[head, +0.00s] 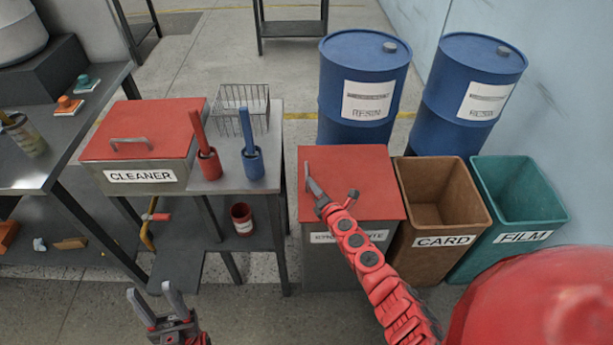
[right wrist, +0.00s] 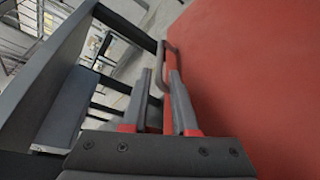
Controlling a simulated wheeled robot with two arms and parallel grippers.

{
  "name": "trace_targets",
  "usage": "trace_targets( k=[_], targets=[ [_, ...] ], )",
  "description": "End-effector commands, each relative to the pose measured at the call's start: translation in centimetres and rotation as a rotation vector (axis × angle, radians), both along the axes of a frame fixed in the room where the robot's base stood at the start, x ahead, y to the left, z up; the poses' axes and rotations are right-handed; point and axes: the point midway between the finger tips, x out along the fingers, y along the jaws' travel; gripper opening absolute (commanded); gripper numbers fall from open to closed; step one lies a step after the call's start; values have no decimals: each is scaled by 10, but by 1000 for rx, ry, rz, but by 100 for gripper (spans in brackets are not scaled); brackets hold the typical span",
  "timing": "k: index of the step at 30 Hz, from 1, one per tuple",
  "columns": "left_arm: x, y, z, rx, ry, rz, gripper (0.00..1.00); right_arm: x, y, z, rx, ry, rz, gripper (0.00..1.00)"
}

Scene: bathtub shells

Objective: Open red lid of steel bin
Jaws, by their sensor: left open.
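A steel bin (head: 320,262) with a closed, flat red lid (head: 352,160) stands on the floor at centre right. Its label is partly hidden by my right arm. The lid's grey handle (head: 307,172) is at its left edge. My right gripper (head: 333,190) is over the left part of this lid, its fingers apart, close to the handle. In the right wrist view the handle (right wrist: 172,50) shows just beyond the open fingers (right wrist: 160,82); I cannot tell whether they touch it. My left gripper (head: 155,297) is open and empty at the lower left.
A CLEANER box (head: 150,182) with a red lid sits left, beside a steel table with red and blue brush holders and a wire basket (head: 243,103). A brown CARD bin (head: 440,215) and green FILM bin (head: 515,200) stand right; two blue drums (head: 362,60) stand behind.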

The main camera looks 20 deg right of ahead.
Motion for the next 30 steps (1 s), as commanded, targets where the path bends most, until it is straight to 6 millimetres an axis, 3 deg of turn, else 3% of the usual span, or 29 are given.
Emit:
trace_targets(
  k=[4,12,26,27,30],
  targets=[
    [0,0,-13,0,0,0,50,25,1,-7,4,-4,-4,27],
    [0,0,-28,0,0,0,50,57,2,-15,1,0,-5,27],
    [0,0,-31,0,0,0,50,67,6,-15,0,1,2,27],
    [0,0,-31,0,0,0,50,67,6,-15,0,1,2,25],
    [0,0,-31,0,0,0,50,67,6,-15,0,1,2,7]
  ],
)
